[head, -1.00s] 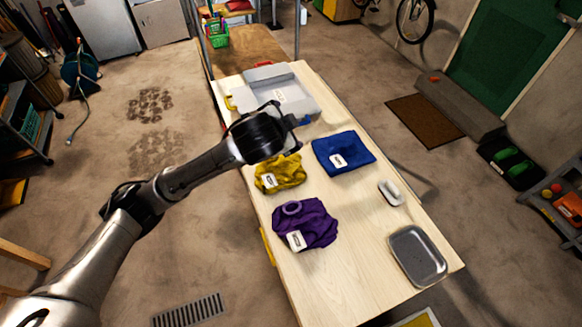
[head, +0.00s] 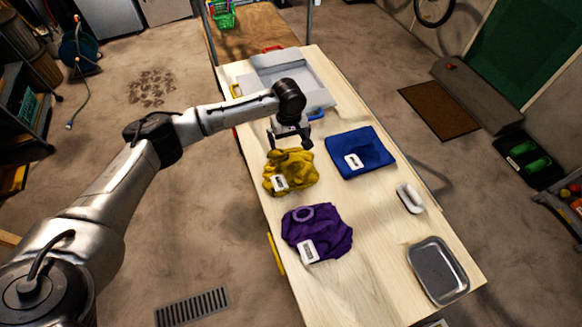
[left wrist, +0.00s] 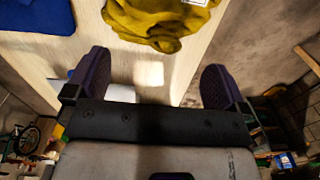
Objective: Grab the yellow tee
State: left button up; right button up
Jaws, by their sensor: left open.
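The yellow tee (head: 291,171) lies crumpled on the wooden table, with a white tag on its near side. In the left wrist view the yellow tee (left wrist: 158,22) shows at the top, beyond the fingertips and partly cut off by the frame. My left gripper (head: 291,144) is above the table at the far edge of the tee. Its two fingers (left wrist: 155,85) are spread wide with nothing between them. I cannot tell from the head view whether a finger touches the cloth. My right gripper is not in view.
A purple garment (head: 318,232) lies nearer on the table, and a folded blue cloth (head: 360,152) lies to the right. A white brush-like object (head: 410,198) and a metal tray (head: 438,270) are at the right side. A grey case (head: 286,80) stands at the far end.

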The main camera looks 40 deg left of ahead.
aim_at(289, 162)
pick_arm(q)
jog(key=shift+n, duration=0.3)
jog(key=f, duration=0.7)
jog(key=f+b, duration=0.1)
jog(key=f, duration=0.5)
jog(key=shift+w+a+f, duration=0.1)
jog(key=shift+w+f, duration=0.1)
jog(key=shift+f, duration=0.15)
jog(key=shift+c, duration=0.2)
jog(key=c, duration=1)
jog(key=shift+o, duration=0.2)
jog(key=shift+r, duration=0.15)
